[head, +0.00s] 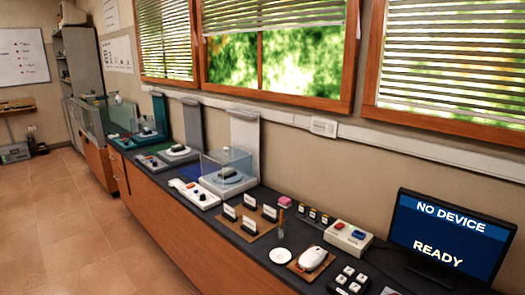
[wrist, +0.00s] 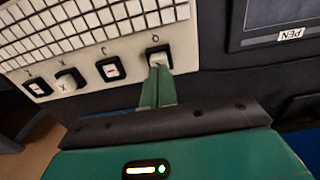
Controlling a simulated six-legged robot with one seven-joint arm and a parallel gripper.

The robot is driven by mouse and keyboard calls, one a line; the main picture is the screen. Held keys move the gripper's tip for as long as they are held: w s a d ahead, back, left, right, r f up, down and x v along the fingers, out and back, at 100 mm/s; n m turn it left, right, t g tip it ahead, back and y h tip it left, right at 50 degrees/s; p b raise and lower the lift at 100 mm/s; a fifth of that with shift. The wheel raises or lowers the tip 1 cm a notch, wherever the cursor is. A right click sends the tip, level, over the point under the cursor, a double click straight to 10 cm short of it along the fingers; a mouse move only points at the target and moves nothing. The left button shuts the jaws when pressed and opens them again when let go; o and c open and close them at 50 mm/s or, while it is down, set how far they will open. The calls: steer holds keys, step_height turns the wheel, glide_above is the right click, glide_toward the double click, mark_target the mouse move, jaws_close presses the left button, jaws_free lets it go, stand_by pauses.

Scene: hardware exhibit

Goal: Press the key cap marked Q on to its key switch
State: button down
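In the wrist view, a white key cap (wrist: 158,55) is over the dark switch mount at the right end of a row on a pale panel (wrist: 130,68). The small letter above it looks like Q or O; I cannot read it for certain. My gripper (wrist: 158,70) has its two green fingers close together, with only a thin line between them. Its tips overlap the lower edge of this cap and seem to touch it. Whether the cap is fully down is hidden by the angle. My gripper does not show in the head view.
Left along the row are a switch marked C (wrist: 112,69), a white cap marked X (wrist: 68,80) and another switch (wrist: 38,86). A dark framed unit with a PEN label (wrist: 290,34) is at right. The head view shows a crowded counter (head: 150,172) and a READY monitor (head: 445,240).

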steer(key=shift+f, duration=0.75)
stand_by(0.4)
steer(key=shift+r, duration=3.55)
